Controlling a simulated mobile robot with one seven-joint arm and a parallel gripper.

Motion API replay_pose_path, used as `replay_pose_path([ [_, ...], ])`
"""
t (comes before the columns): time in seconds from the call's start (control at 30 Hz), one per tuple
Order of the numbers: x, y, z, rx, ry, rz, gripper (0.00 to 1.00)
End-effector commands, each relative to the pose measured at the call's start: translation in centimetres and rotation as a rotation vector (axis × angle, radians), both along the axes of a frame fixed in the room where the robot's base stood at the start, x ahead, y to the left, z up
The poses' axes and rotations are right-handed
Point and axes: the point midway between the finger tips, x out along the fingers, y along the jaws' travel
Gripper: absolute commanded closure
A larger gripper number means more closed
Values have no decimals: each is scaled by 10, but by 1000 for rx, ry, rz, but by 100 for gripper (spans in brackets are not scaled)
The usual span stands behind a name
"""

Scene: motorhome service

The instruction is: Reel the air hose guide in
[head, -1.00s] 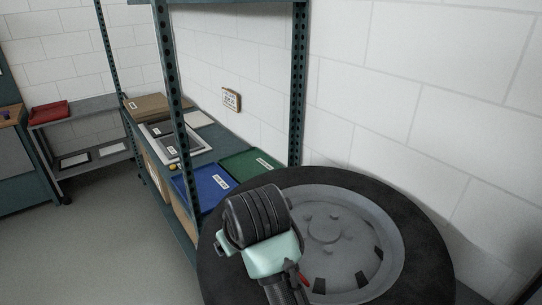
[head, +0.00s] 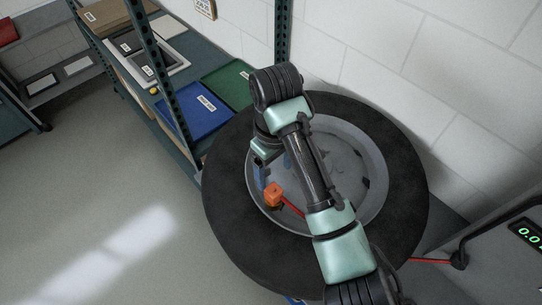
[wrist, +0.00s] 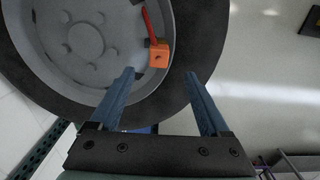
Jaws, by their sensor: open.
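The air hose guide appears to be the orange block (head: 274,196) on a red hose, in front of the grey wheel rim of a big black tyre (head: 232,230). In the wrist view the orange block (wrist: 158,56) sits between and just beyond the tips of my blue fingers. My gripper (wrist: 160,74) is open and empty. I see no contact with the block. The red hose (head: 293,208) passes behind my arm and shows again at the right (head: 430,261), running to a dark fitting (head: 459,260) on a grey unit.
The grey unit has a green-lit display (head: 530,234). A shelf rack with blue (head: 200,108) and green (head: 232,82) trays stands behind the tyre at left. A block wall is close behind. The floor (head: 110,200) at left is clear.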

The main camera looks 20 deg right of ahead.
Motion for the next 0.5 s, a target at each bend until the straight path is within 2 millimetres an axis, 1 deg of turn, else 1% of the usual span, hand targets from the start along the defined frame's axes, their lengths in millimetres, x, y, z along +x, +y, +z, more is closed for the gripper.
replay_pose_path([
  [0.03, 0, 2, -17, 3, 1, 2, 20],
  [0.1, 0, 2, -29, 2, 1, 1, 20],
  [0.23, 0, 1, -48, 2, 4, 0, 20],
  [0.3, 0, 1, -62, 2, 3, 1, 20],
  [0.37, 0, 0, -67, 1, 5, 0, 20],
  [0.5, 0, -1, -87, -1, 2, 0, 20],
])
